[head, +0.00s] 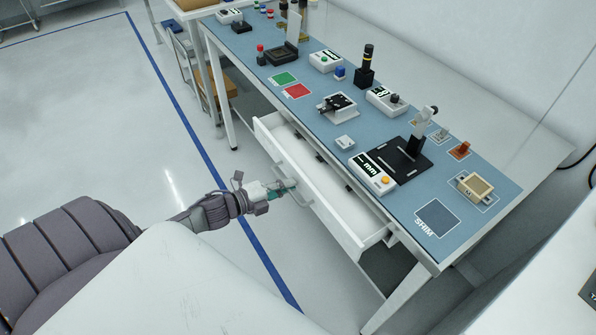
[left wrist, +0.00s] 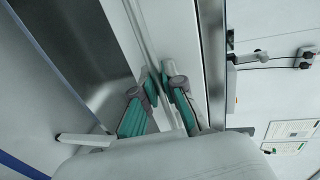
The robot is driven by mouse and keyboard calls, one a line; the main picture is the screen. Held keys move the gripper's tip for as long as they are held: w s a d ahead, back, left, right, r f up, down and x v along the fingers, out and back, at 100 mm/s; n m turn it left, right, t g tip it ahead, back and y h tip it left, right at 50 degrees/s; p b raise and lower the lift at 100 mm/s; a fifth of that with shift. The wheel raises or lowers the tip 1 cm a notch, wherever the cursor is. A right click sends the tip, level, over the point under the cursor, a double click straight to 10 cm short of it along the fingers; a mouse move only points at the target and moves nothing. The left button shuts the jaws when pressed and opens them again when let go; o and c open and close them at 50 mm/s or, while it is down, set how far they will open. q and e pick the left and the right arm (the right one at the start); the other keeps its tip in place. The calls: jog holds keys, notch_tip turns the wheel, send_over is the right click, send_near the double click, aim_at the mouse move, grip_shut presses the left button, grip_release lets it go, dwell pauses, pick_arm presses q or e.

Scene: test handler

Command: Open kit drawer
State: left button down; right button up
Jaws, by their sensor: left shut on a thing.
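The white kit drawer (head: 345,226) under the blue-topped bench stands pulled out, and its pale, empty-looking inside shows from above. My left gripper (head: 288,187) is at the bar handle (head: 305,200) on the drawer's front and is shut on it. In the left wrist view, the two green-padded fingers (left wrist: 157,88) lie on either side of the handle bar (left wrist: 148,45). The exact contact is partly hidden by the fingers. My right gripper does not show in either view.
The bench top (head: 315,95) carries several small devices, including a gauge stand on a black plate (head: 392,160) and a tan box (head: 475,187). A bench leg (head: 222,100) stands left of the drawer. The floor (head: 110,130) in front is clear, with a blue line.

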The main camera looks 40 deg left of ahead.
pick_arm(q)
jog(key=f+p+v, duration=0.3)
jog(key=v, duration=1.5)
jog(key=shift+s+f, duration=0.3)
jog(key=shift+f, duration=0.05)
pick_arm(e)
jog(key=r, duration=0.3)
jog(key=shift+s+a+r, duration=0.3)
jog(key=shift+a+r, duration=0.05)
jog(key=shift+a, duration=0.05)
pick_arm(q)
jog(key=shift+a, duration=0.1)
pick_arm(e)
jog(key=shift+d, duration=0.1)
pick_arm(q)
jog(key=c, duration=1.3)
grip_release()
jog(key=shift+o, duration=0.2)
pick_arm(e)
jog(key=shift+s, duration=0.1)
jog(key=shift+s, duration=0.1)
pick_arm(q)
jog(key=v, duration=1.2)
jog(key=shift+f, duration=0.1)
